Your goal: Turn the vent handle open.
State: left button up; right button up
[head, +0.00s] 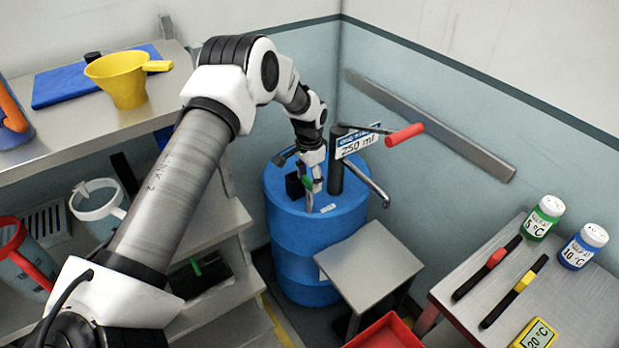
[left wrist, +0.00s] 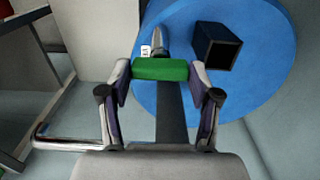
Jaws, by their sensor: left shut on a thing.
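The vent handle is a green block (left wrist: 160,70) on the blue drum's lid (left wrist: 265,45). In the left wrist view it lies crosswise between the two fingertips of my left gripper (left wrist: 158,82), which is shut on it. In the head view the drum (head: 300,240) stands in the corner, and my left gripper (head: 313,180) reaches down to its top. Only a little of the green handle shows there (head: 306,181), as the gripper covers much of it. My right gripper is not in view.
A dark hand pump (head: 336,165) with a red crank grip (head: 404,135) and a metal spout (head: 371,182) rises close beside my gripper. A grey stand (head: 368,262) is in front of the drum. Shelves stand left; a table (head: 585,300) with jars stands right.

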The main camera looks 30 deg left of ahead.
aim_at(309, 181)
pick_arm(q)
jog(key=o, duration=1.1)
jog(key=shift+s+f, duration=0.2)
jog(key=shift+o, duration=0.2)
jog(key=shift+w+r, duration=0.1)
jog(key=shift+r, duration=0.25)
notch_tip(309, 181, up, 12)
jog(key=shift+f, duration=0.25)
